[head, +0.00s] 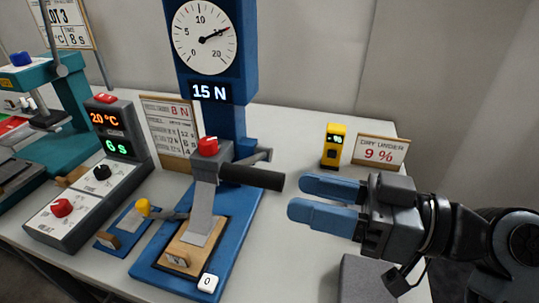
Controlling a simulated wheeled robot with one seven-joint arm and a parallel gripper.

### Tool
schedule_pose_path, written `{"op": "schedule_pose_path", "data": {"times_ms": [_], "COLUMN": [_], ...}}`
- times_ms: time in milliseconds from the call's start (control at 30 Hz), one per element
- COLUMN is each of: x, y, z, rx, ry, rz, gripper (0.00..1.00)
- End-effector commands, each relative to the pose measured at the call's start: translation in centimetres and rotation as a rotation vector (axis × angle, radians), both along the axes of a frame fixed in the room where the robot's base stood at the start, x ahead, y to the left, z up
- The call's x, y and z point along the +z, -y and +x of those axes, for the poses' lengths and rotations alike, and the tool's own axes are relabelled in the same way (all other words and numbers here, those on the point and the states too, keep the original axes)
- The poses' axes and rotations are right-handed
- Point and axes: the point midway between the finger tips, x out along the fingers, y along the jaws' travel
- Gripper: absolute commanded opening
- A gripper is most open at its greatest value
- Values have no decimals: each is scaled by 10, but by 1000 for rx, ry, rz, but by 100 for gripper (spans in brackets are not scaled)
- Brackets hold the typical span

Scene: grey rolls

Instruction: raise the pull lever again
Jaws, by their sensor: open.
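The pull lever's black handle (252,177) sticks out to the right from the blue test stand (232,130), level or nearly so. A grey metal arm shows just behind it. My gripper (298,198) is open and empty to the right of the handle. Its two blue fingers point left, and their tips are close to the handle's end, with a small gap in the picture. Whether they line up with it in depth is hard to tell. The stand's dial (204,37) and display (210,91) read about 15 N.
A red knob (208,146) tops a clamp with a grey strip (201,205) running down to a wooden block. A yellow meter (334,146) and a "9 %" sign (380,151) stand behind my gripper. A heater box (88,190) is at left. A grey block (370,280) lies below my gripper.

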Motion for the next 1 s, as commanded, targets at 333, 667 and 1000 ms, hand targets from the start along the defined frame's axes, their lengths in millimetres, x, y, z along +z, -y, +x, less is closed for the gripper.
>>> {"op": "schedule_pose_path", "data": {"times_ms": [333,667,1000], "x": [13,13,12], "y": [-20,-65,-75], "z": [4,20,25], "rx": [65,62,59], "ry": [44,44,44], "rz": [-9,-9,-10], "gripper": [51,51,51]}}
